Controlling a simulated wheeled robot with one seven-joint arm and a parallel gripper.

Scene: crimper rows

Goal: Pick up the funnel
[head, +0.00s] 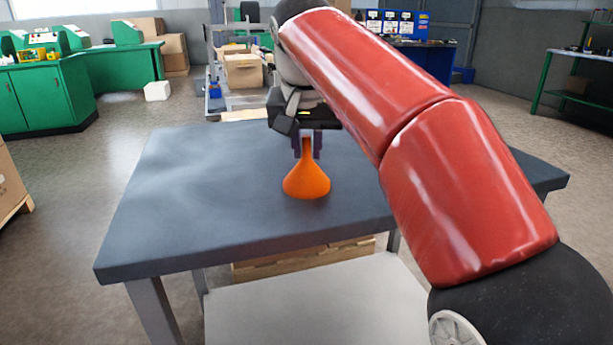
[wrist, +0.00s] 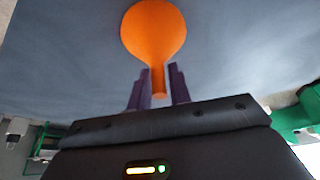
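The orange funnel (head: 306,183) stands upside down on the dark grey table (head: 190,205), wide mouth down and spout up. It also shows in the wrist view (wrist: 154,32), with its spout pointing toward my gripper. My gripper (head: 307,152) is above the funnel, pointing down, with its two purple fingers on either side of the spout. In the wrist view the fingers (wrist: 159,72) flank the spout, with a narrow gap visible at its right side. The gripper looks open around the spout. Contact at the left finger is hard to tell.
The tabletop around the funnel is clear. My red arm hides the table's right part. Cardboard boxes (head: 243,70) stand on a cart behind the table. Green cabinets (head: 45,92) are at the left, and a green-framed bench (head: 580,98) is at the far right.

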